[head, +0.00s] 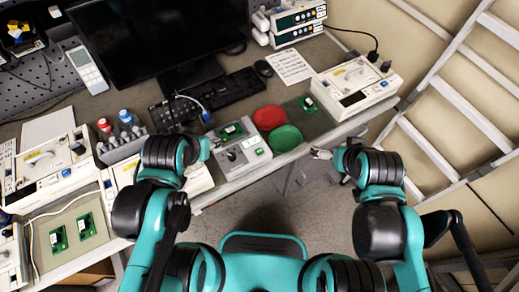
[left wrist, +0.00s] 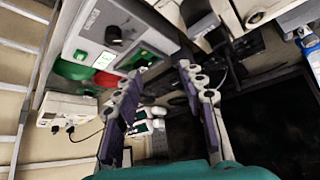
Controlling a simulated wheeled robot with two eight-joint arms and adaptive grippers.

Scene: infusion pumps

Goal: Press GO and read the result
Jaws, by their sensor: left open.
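A light grey test fixture (head: 244,157) stands at the front edge of the bench in the head view, with a green circuit board (head: 231,130) on it. In the left wrist view the fixture (left wrist: 100,38) shows a green button (left wrist: 82,56), a black knob (left wrist: 113,33) and the board (left wrist: 138,58). Any result text is too small to read. My left gripper (left wrist: 160,72) is open and empty, its fingers apart near the board end of the fixture; I see no contact. My right gripper (head: 320,153) is off the bench's front edge, apart from the fixture; its finger opening is unclear.
A red dish (head: 269,117) and a green dish (head: 286,138) lie right of the fixture. A white device (head: 356,85) stands farther right. A keyboard (head: 225,92) and monitor (head: 150,35) are behind. A bottle rack (head: 120,146) stands left. A ladder (head: 455,90) leans at right.

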